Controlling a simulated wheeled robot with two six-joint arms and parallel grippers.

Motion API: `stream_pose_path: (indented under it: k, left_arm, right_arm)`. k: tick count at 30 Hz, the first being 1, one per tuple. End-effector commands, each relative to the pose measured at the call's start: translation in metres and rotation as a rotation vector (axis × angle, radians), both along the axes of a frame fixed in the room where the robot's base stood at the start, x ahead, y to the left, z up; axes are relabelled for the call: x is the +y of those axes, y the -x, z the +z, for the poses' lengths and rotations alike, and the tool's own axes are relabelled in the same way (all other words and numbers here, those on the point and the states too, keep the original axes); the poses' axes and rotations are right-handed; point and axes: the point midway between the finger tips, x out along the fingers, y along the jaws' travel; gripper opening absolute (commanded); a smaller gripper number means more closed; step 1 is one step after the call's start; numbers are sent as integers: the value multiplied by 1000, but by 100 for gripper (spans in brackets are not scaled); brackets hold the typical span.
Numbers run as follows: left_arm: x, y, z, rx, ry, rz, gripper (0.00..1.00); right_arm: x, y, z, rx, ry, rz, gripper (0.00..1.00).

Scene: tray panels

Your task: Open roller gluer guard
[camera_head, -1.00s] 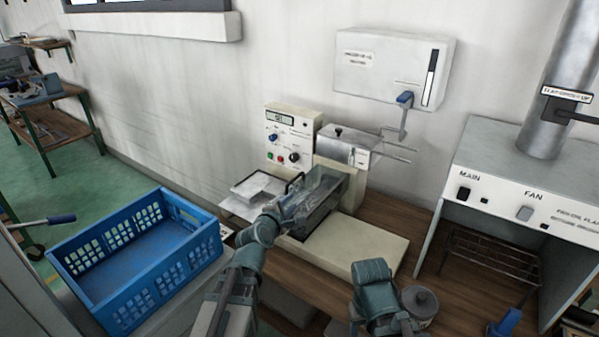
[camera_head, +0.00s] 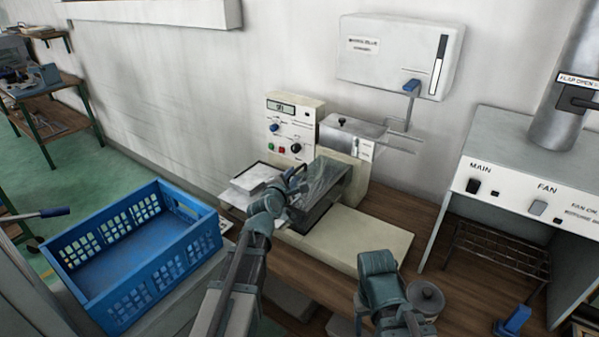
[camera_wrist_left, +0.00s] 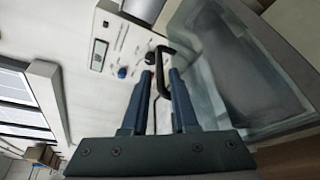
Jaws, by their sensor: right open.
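The roller gluer (camera_head: 365,235) is a cream machine on the wooden bench. Its clear guard (camera_head: 328,182) sits over a dark trough and has a black handle (camera_head: 293,173) at its left end. My left gripper (camera_head: 283,193) is at that handle. In the left wrist view my left gripper (camera_wrist_left: 163,78) has its two blue fingers apart, with the black handle (camera_wrist_left: 166,62) between and just beyond their tips. The guard (camera_wrist_left: 240,75) lies to the right of the fingers there. My right gripper (camera_head: 377,262) is open and empty, over the bench's front, apart from the machine.
A blue crate (camera_head: 135,255) stands at the left. A control panel (camera_head: 292,130) rises behind the guard. A hooded unit (camera_head: 520,150) stands at the right.

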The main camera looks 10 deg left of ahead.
Motion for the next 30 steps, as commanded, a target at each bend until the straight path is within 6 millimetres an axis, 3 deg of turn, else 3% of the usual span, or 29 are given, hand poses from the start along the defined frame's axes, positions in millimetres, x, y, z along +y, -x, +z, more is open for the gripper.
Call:
stream_pose_path:
  k: [1, 7, 18, 23, 30]
  left_arm:
    - [1, -13, -5, 0, 0, 0, 27]
    - [2, -38, -11, 1, -1, 3, 27]
    - [2, -44, -12, 0, -1, 4, 27]
    - [2, -44, -12, 0, -1, 4, 0]
    - [2, -43, -12, 1, -1, 4, 0]
  right_arm:
    - [0, 0, -5, 0, 0, 0, 62]
    - [0, 0, -11, 0, 0, 0, 62]
    - [0, 0, -12, 0, 0, 0, 62]
    - [0, 0, -12, 0, 0, 0, 62]
    - [0, 0, -12, 0, 0, 0, 62]
